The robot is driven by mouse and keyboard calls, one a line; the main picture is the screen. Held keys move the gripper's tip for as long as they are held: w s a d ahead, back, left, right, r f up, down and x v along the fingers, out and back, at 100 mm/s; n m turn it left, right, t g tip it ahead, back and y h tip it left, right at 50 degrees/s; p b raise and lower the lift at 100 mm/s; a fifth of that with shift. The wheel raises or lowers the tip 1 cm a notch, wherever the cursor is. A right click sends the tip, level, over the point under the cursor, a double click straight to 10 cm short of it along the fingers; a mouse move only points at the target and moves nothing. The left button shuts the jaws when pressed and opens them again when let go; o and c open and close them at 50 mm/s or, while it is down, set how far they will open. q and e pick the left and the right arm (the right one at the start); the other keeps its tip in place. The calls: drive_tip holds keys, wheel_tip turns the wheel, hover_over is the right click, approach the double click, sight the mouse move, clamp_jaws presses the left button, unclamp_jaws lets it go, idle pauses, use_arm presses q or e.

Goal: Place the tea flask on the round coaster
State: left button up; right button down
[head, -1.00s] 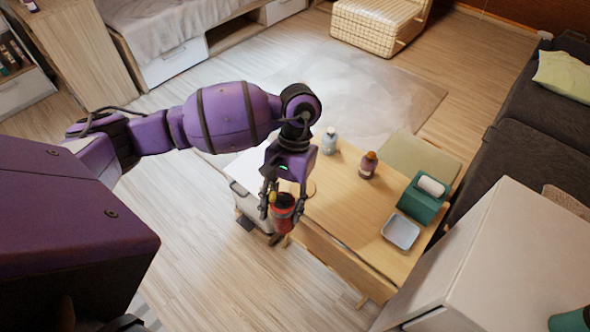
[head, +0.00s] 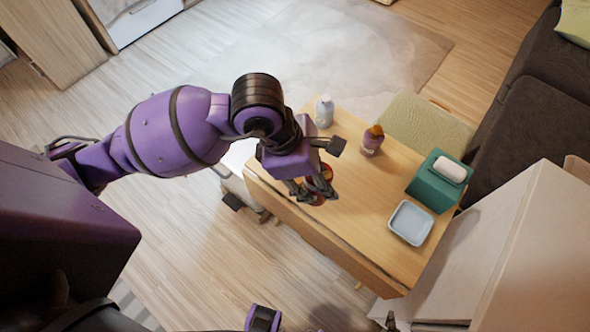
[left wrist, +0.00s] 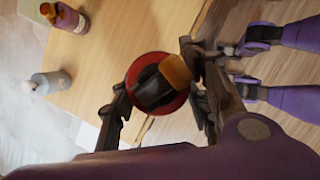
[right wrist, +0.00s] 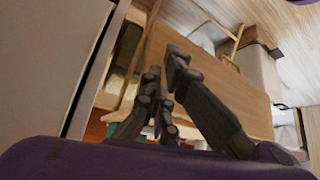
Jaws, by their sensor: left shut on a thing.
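In the head view the gripper mostly covers the flask (head: 327,171). I cannot tell whether its base touches the table.
A pale bottle (head: 324,111) and a purple bottle with an orange-brown cap (head: 372,141) stand toward the table's back. A green tissue box (head: 436,184) and a light blue tray (head: 410,222) sit at the right. The table's middle is clear. A white cabinet (head: 500,240) stands at right.

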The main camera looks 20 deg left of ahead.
use_arm(q)
drive_tip(key=n, duration=0.1)
drive_tip(key=d+n+t, duration=0.1)
drive_tip(key=n, duration=0.1)
drive_tip(key=w+d+r+n+y+b, duration=0.1)
drive_tip(key=shift+n+t, duration=0.3)
drive_tip(key=shift+w+a+f, duration=0.1)
drive_tip(key=shift+w+a, duration=0.05)
drive_tip(key=shift+a, duration=0.1)
drive_tip(key=shift+w+a+f, duration=1.45)
drive_tip(key=shift+a+f, duration=0.25)
drive_tip(key=shift+f, duration=0.4)
drive_tip(key=shift+w+a+f, duration=1.5)
drive_tip(key=shift+a+f, duration=0.2)
drive_tip(key=shift+f, duration=0.45)
drive_tip(key=shift+w+a+f, duration=1.45)
drive_tip(key=shift+a+f, duration=0.25)
drive_tip(key=shift+f, duration=0.4)
drive_tip(key=shift+f, duration=0.2)
drive_tip(key=o, duration=1.2)
drive_tip(key=shift+o, duration=0.2)
drive_tip(key=shift+r, duration=0.1)
